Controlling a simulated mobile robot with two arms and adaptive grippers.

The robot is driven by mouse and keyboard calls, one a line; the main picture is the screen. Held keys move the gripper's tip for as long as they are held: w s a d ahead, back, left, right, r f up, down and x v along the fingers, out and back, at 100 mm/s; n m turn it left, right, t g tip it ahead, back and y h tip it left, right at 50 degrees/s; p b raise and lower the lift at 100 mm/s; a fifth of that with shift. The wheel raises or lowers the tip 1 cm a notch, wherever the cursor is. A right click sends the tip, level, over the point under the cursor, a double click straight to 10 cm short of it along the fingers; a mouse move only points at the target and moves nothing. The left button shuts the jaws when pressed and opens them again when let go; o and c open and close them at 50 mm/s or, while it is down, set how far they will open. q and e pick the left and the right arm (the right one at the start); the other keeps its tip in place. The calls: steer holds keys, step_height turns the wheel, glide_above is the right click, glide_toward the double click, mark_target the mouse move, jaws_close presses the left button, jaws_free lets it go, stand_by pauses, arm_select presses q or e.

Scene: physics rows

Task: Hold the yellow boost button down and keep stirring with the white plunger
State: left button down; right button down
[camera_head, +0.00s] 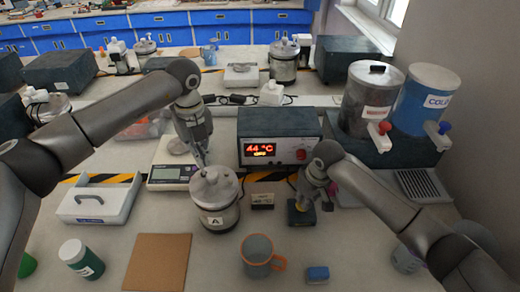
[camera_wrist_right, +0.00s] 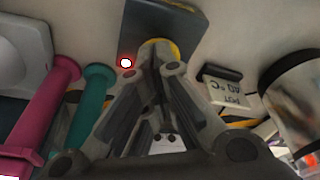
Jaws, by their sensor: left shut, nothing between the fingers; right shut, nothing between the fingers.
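The yellow boost button (camera_head: 300,207) sits on a small dark box (camera_head: 301,218); in the right wrist view the button (camera_wrist_right: 160,43) shows just beyond my fingertips. A red-rimmed white light glows beside it. My right gripper (camera_head: 304,201) is shut and empty, its tips at the button; contact looks likely, but how far the button is pressed is hidden. The white plunger (camera_head: 211,173) stands up from the lid of the steel pot marked A (camera_head: 220,217). My left gripper (camera_head: 203,163) is shut and empty, tips down at the plunger's top; I cannot tell if they touch.
A heater box (camera_head: 280,137) reading 44 °C stands behind. A scale (camera_head: 170,172) and a white tray (camera_head: 96,203) are left of the pot. A mug (camera_head: 258,257), blue sponge (camera_head: 317,275), green jar (camera_head: 82,259) and brown board (camera_head: 157,262) lie in front.

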arm_select(q)
steer(key=shift+r, duration=0.65)
steer(key=shift+f, duration=0.1)
steer(key=shift+f, duration=2.1)
steer(key=shift+r, duration=2.15)
